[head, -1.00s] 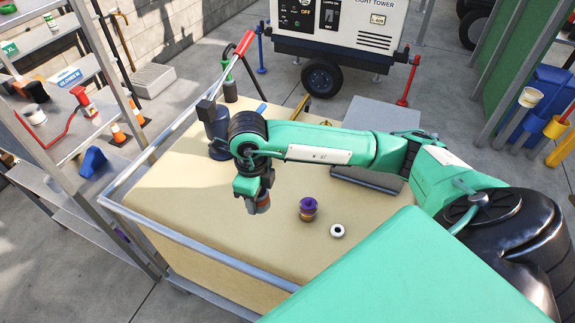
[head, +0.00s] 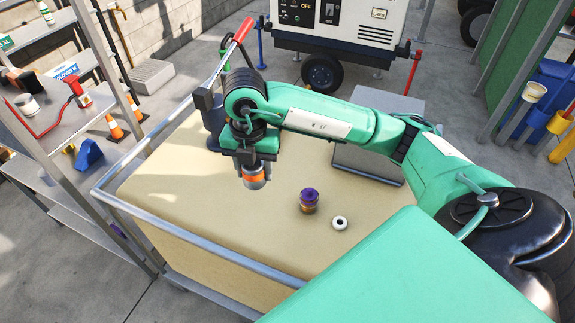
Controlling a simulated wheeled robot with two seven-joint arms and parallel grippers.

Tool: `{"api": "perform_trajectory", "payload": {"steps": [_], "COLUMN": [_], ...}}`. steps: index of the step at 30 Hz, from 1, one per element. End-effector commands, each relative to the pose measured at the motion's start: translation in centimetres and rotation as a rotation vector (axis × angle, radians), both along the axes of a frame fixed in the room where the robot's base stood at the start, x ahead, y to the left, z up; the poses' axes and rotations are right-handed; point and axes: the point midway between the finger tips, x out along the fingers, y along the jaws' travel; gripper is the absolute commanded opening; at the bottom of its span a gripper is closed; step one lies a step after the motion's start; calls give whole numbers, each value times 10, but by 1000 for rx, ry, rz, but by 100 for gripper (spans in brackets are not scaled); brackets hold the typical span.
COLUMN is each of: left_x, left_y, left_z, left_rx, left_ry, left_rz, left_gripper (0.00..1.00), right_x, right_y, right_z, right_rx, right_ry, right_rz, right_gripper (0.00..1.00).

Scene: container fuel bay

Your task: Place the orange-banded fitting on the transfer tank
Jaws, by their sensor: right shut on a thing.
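My right gripper (head: 250,166) is shut on the orange-banded fitting (head: 255,177), a grey metal piece with an orange band. The gripper and fitting are over the tan tank top (head: 215,225), which has a metal rail along its edge; I take this to be the transfer tank. The fitting seems held above the surface, though the gap is hard to judge. A purple-topped fitting (head: 309,200) and a white ring (head: 339,223) stand on the tank top to the right. My left gripper is not in view.
A dark pump with a red-handled lever (head: 243,30) stands on the tank's far side, partly behind my arm. A grey box (head: 370,150) sits on the right. The metal rail (head: 185,240) borders the left and near edges. The near tank top is clear.

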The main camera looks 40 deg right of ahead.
Motion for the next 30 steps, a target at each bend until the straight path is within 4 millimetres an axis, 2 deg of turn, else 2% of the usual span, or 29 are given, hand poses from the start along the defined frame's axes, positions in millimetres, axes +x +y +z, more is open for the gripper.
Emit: {"api": "perform_trajectory", "payload": {"steps": [3,9,13,20,30], "left_x": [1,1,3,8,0], "left_y": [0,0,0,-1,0], "left_z": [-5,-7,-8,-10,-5], "left_rx": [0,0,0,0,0], "left_ry": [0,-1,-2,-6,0], "left_rz": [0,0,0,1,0], "left_gripper": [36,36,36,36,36], "right_x": [0,0,0,-1,-1], "right_y": [-1,-2,-1,-1,-2], "right_z": [2,5,-5,-48,-128], "right_rx": [0,-1,-1,1,-3], "right_ry": [-2,-3,2,4,2], "right_rz": [-116,-224,-240,-240,-239], "right_gripper": [22,22,22,22,22]}}
